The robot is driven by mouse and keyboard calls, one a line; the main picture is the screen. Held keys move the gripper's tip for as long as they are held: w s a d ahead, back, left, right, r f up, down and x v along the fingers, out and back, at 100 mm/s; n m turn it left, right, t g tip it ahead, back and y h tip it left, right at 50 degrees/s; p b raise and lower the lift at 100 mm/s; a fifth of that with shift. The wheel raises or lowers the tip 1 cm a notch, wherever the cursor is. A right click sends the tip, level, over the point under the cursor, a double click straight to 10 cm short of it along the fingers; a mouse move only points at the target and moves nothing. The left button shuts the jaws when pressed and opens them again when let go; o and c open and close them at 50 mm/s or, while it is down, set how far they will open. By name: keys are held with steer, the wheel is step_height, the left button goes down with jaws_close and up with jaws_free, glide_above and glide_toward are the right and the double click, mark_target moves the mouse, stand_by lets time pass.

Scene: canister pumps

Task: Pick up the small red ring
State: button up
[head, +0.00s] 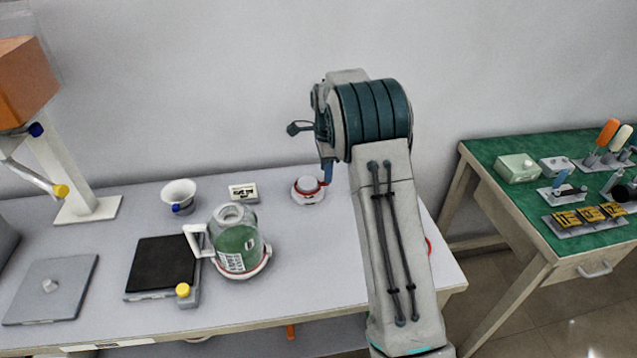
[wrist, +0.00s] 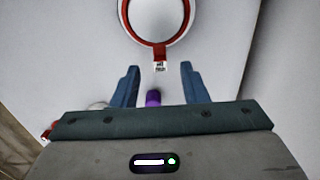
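The small red ring (wrist: 160,48) shows large at the top of the wrist view, around a white round piece, with a short tab bearing a small label pointing toward my gripper. In the head view the ring (head: 321,184) sits on a low white round stand on the table, left of my arm. My gripper (wrist: 160,68) is open, its two blue fingers apart, with the tab's end just ahead of the gap between them. Nothing is held. In the head view only one blue finger of my gripper (head: 327,171) shows, beside the ring; the other is hidden.
A glass jug (head: 238,243) with a reddish band at its base, a black-topped scale (head: 161,266), a white cup (head: 179,195) and a small labelled box (head: 243,192) stand left. Another red item (head: 428,246) is partly hidden behind my arm. A green-topped table (head: 488,151) stands right.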

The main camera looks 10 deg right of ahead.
steer(key=shift+f, duration=1.45)
jaws_close()
